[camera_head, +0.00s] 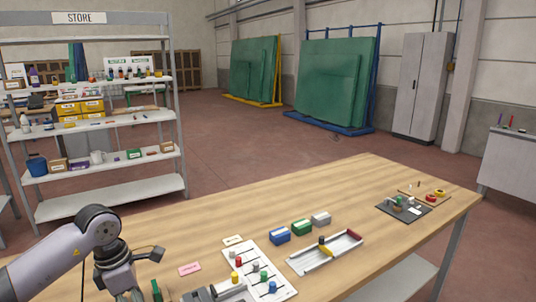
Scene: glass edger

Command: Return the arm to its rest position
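My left arm (50,270) comes in from the lower left, bent at the elbow over the near left part of the wooden table (370,185). Its gripper (143,294) points down at the bottom edge of the view and is partly cut off, so its opening and anything between its fingers cannot be made out. A grey fixture (225,291) lies to the right of it on the table. My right arm and gripper are not in view.
A store shelf (110,190) stands behind left. The table's back middle is clear.

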